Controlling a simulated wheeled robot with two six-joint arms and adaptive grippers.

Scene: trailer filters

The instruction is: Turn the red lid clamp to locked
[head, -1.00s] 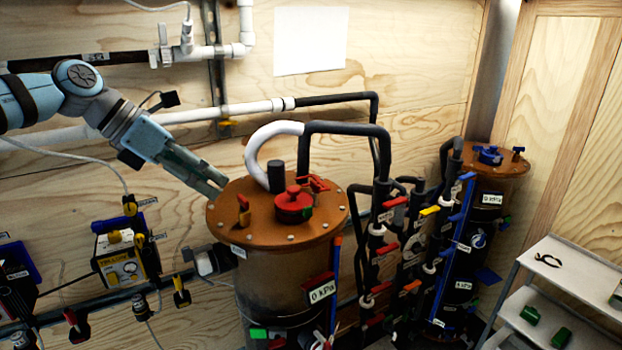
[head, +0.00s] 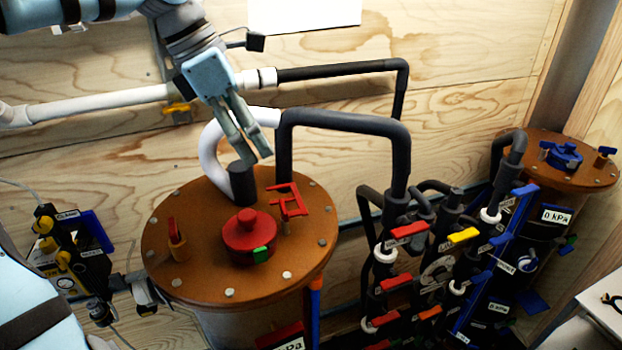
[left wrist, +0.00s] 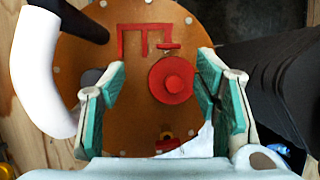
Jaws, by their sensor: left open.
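A round brown lid (head: 190,275) tops the near tank; it also shows in the left wrist view (left wrist: 125,115). On it sit a round red cap (head: 249,232) with a green tab, a red bracket-shaped part (head: 289,203) on a small post, and a red-topped brass part (head: 175,240). I cannot tell for sure which is the clamp. In the left wrist view, the bracket (left wrist: 148,38) and cap (left wrist: 171,80) appear between or just beyond the fingers. My left gripper (head: 254,158) is open and empty, above the lid's back edge. My right gripper is out of view.
A white hose (head: 212,150) and black pipe (head: 345,122) rise from the lid's back, close to my left gripper. A valve manifold (head: 410,270) stands to the right, with a second tank lid (head: 545,170) beyond. The wooden wall is behind.

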